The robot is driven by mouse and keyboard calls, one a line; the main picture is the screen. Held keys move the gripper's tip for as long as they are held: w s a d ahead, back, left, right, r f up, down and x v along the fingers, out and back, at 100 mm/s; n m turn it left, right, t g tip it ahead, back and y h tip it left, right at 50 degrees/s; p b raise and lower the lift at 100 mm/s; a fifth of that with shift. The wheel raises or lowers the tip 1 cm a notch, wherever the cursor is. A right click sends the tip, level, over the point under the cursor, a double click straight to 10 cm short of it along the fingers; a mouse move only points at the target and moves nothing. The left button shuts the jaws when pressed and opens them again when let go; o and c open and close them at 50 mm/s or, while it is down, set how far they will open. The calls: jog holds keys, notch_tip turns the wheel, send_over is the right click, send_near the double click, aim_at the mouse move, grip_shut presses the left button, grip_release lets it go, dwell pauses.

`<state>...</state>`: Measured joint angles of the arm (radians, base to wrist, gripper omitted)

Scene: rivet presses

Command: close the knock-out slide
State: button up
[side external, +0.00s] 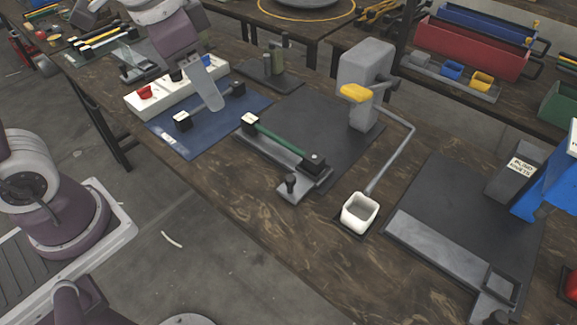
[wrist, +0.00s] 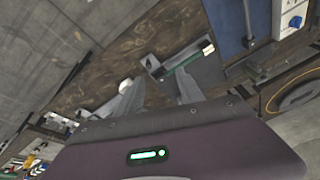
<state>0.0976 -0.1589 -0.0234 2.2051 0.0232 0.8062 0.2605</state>
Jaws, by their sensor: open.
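The middle press (side external: 365,70) is a grey column with a yellow pad on a dark base plate. A long slide track with a green bar (side external: 280,140) between black end blocks lies in front of it. A small grey slide piece with a black knob (side external: 291,184) sits at the track's near end, sticking out past the plate. I cannot tell for sure that this is the knock-out slide. The green bar also shows in the wrist view (wrist: 185,60). My gripper (side external: 207,95) is open and empty above the blue mat, left of the press; its fingers show in the wrist view (wrist: 158,88).
A white cup (side external: 359,213) stands right of the track, under a grey rod. A blue mat (side external: 207,125) with a white switch box (side external: 150,98) lies left. A second press with a blue part (side external: 548,185) and grey track (side external: 445,245) stands right. The table's front strip is mostly clear.

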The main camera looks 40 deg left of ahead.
jog(key=w+d+f+m+g, duration=0.1)
jog(key=w+d+f+m, duration=0.1)
jog(key=w+f, duration=0.25)
jog(key=m+g, duration=0.2)
jog(key=m, duration=0.2)
send_over(292, 176)
jog(key=f, duration=1.3)
jog(key=shift+s+f, duration=0.15)
jog(key=shift+s, duration=0.05)
notch_tip(292, 176, down, 8)
jog(key=shift+r, duration=0.2)
jog(key=shift+c, duration=0.2)
grip_shut()
jog(key=shift+w, duration=0.15)
